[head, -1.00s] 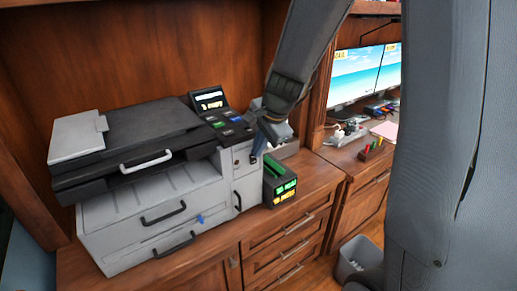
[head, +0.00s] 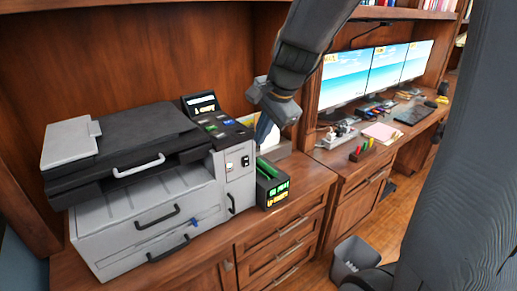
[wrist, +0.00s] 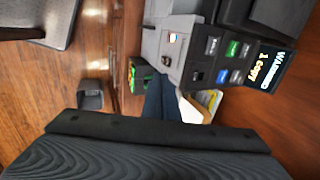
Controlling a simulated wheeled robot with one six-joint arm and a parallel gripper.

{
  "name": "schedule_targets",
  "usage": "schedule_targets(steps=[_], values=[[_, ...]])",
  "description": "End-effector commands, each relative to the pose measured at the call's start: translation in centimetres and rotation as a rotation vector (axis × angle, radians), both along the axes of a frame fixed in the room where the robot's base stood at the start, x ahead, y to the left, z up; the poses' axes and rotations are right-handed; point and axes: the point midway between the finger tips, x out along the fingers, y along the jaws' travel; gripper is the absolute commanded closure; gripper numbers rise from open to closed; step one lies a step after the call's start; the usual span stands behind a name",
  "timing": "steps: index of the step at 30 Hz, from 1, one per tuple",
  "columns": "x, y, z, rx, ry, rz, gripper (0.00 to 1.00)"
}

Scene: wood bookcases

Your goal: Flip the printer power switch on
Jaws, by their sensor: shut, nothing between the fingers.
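The grey-and-black printer (head: 190,190) stands on the wood cabinet at left. Its front right panel carries two small switches, one white-faced (head: 245,161) and one darker (head: 229,167). In the wrist view the panel shows a white switch (wrist: 173,38) and a small reddish spot (wrist: 166,61). Which way the power switch is tipped is too small to tell. The printer's display (wrist: 270,67) is lit with text. My gripper (head: 262,130) is shut and empty, just right of the panel and apart from it. Its blue fingers also show in the wrist view (wrist: 160,97).
The desk at right holds monitors (head: 345,77) and small items. A grey bin (head: 352,258) is on the floor.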

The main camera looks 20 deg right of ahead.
Motion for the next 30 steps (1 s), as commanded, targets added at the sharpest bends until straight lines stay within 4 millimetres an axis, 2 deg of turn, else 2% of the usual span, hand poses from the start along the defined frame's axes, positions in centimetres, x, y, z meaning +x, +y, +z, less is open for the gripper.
schedule_targets(steps=[3,8,23,26,30], values=[[-0.1,-0.1,1.6,-0.001,-0.004,0.0,1.0],[-0.4,-0.2,2.6,-0.001,0.0,0.0,1.0],[-0.4,-0.2,2.7,0.0,0.001,0.0,1.0],[-1.2,0.0,1.6,-0.033,0.013,0.059,1.0],[-4.4,0.5,-2.8,-0.166,0.06,0.327,1.0]])
